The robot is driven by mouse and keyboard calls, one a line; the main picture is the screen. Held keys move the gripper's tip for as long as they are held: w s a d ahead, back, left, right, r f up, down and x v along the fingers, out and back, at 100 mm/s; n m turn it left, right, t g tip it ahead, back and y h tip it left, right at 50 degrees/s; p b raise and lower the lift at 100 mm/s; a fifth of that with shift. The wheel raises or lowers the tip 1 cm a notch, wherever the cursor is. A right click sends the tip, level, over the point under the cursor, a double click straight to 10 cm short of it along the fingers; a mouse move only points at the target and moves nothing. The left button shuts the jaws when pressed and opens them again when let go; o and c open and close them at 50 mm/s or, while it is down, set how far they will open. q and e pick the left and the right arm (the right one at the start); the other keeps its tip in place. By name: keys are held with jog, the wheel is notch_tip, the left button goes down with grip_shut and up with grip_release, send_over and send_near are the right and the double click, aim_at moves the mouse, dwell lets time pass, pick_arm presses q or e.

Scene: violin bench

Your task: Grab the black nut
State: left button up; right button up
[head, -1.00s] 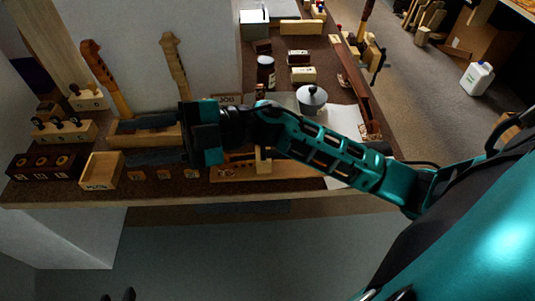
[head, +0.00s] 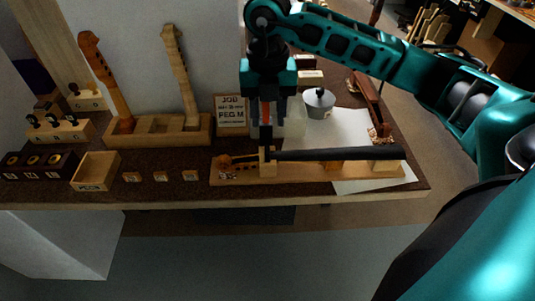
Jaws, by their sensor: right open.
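My right gripper (head: 267,120) points down above the left part of a wooden cradle (head: 225,175). The cradle holds a neck with a long black fingerboard (head: 335,154). Its fingers are apart, and a narrow dark and reddish shape shows between and below them; I cannot tell whether it is part of the gripper or a thing behind it. I cannot make out the black nut for certain. Small tan blocks (head: 161,177) lie in a row on the bench left of the cradle, too small to tell what they carry. My left gripper is not in view.
An open wooden box (head: 95,170) and a dark labelled rack (head: 40,166) stand at the left. Two necks stand in a wooden rack (head: 158,138) beside a job sign (head: 231,115). A lidded grey pot (head: 319,103) and white paper (head: 350,130) lie behind the cradle.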

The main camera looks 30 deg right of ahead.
aim_at(267, 145)
notch_tip(267, 145, down, 8)
jog(key=shift+w+b, duration=0.1)
jog(key=shift+b, duration=0.35)
grip_shut()
dwell(0.4)
